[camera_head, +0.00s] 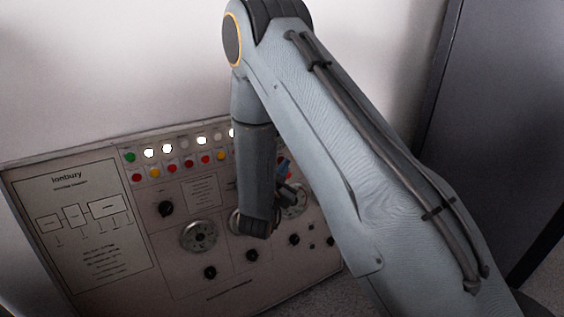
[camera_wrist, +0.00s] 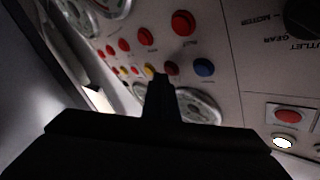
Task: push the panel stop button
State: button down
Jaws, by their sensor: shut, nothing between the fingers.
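The control panel (camera_head: 110,262) with several buttons, lamps and dials leans against the wall in the head view. In the wrist view, a row of red buttons runs across it, the largest-looking one (camera_wrist: 183,22) at upper middle. Below it are a dark red button (camera_wrist: 172,68), a blue button (camera_wrist: 204,67) and a yellow button (camera_wrist: 148,69). Labels are too blurred to tell which button is the stop button. My gripper (camera_wrist: 160,82) is shut and empty, its tips in front of the lower button row; contact cannot be told. In the head view, my arm hides much of the panel's right side.
Round gauges (camera_wrist: 198,106) and a black knob (camera_wrist: 305,14) lie around the buttons in the wrist view. A red button (camera_wrist: 290,116) and a lit white lamp (camera_wrist: 284,142) are at lower right. A dark cabinet (camera_head: 490,110) stands at the right in the head view.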

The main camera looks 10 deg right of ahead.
jog(key=shift+w+a+f, duration=0.1)
jog(key=shift+w, duration=0.25)
dwell(0.5)
jog(key=shift+s, duration=0.1)
jog(key=shift+s+d+r+p, duration=0.2)
jog(key=shift+s+p, duration=0.25)
jog(key=shift+s, duration=0.2)
jog(key=s, duration=0.1)
jog(key=s+d+p, duration=0.1)
jog(key=s, duration=0.1)
jog(key=s+r+p, duration=0.1)
jog(key=shift+s+d, duration=0.15)
jog(key=shift+s, duration=0.25)
dwell(0.6)
